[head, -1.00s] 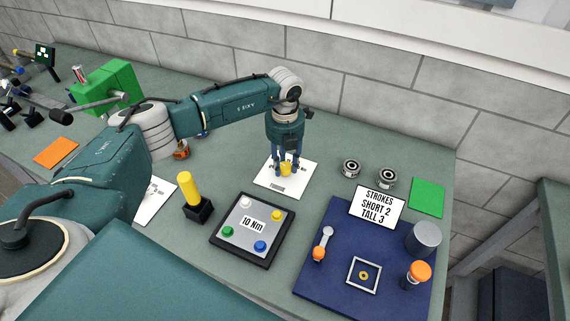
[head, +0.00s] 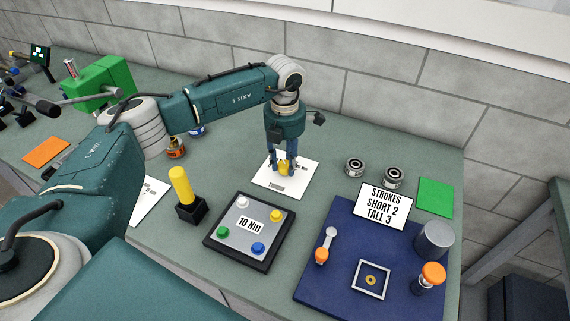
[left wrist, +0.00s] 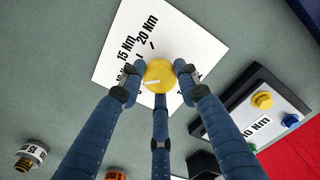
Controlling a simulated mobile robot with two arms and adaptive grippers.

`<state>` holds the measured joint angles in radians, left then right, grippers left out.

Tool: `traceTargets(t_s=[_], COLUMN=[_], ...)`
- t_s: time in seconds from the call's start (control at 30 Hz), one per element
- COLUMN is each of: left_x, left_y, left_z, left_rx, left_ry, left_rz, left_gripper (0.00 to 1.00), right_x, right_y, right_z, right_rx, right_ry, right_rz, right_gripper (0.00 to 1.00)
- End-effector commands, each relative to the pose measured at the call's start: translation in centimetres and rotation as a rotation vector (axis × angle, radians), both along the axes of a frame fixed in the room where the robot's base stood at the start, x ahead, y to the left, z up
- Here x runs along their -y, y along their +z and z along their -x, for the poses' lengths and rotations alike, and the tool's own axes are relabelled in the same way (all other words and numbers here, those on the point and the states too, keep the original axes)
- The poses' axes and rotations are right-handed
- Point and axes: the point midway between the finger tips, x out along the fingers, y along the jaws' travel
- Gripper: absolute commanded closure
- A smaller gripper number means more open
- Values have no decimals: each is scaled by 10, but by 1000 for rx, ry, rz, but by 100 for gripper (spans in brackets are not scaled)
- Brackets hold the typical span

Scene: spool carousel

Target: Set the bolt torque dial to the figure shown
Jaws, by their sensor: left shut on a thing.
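The torque dial is a yellow knob (head: 284,168) on a white card (head: 262,177), which lies flat on the bench. My left gripper (head: 283,165) points down and is shut on the knob. In the left wrist view, three blue fingers close around the knob (left wrist: 160,70). The knob's white pointer line points left, towards the 10 Nm label, which a finger partly hides. The 15 Nm and 20 Nm labels on the card (left wrist: 185,35) are readable. A sign reading 10 Nm (head: 251,226) sits on the dark-framed panel among coloured buttons. My right gripper is not in view.
A yellow handle (head: 181,186) stands in a black block left of the button panel (head: 262,262). A blue mat (head: 330,285) with a strokes sign (head: 386,204) is at right. Two metal rings and a green square (head: 435,197) lie behind it.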

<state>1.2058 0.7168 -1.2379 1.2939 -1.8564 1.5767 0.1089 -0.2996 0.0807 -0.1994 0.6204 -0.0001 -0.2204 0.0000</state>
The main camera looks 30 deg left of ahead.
Motion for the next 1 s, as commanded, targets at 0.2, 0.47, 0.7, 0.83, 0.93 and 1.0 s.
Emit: traceTargets(t_s=[0.2, 0.47, 0.7, 0.83, 0.93, 1.0], left_x=[-1, -1, -1, -1, -1, -1], left_y=[-1, -1, -1, 0, 1, 6], left_z=[2, 2, 1, 1, 0, 0], left_rx=[-5, -5, -4, -3, -2, 0], left_ry=[-24, -24, -23, -23, -23, -23], left_rz=[-2, -2, -2, -1, -1, 0], left_gripper=[94, 94, 49, 49, 49, 49], right_x=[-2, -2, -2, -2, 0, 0], right_y=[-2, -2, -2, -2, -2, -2], right_z=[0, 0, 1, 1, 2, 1], right_rx=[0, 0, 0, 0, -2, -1], right_ry=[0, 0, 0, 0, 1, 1], right_rz=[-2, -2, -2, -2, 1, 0], right_gripper=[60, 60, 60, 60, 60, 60])
